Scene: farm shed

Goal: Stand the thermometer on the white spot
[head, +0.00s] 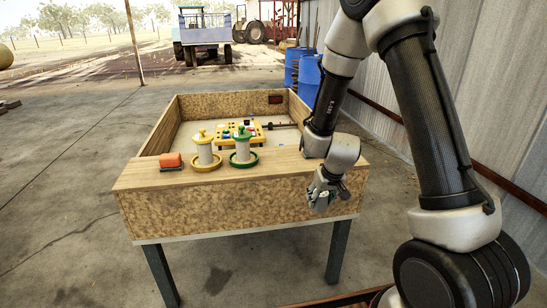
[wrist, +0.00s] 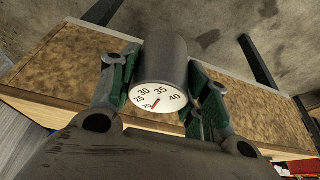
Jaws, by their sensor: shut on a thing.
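The thermometer (wrist: 160,75) is a grey cylinder with a white dial face numbered from 20 to 40 and a red needle. In the wrist view its dial faces my camera. My gripper (wrist: 157,92) is shut on it, a green-padded finger on each side. In the head view my gripper (head: 322,192) hangs in front of the right part of the wooden box's near wall, below its top ledge. There the thermometer is too small to make out clearly. I cannot make out the white spot in either view; my arm covers part of the ledge.
The wooden box (head: 225,204) stands on dark legs. Its near ledge bears an orange-red block (head: 171,160), a yellow-based drinker (head: 204,152) and a green-based drinker (head: 242,150). A yellow rack (head: 226,129) lies inside the box. Blue barrels (head: 309,75) and a metal wall are at the right.

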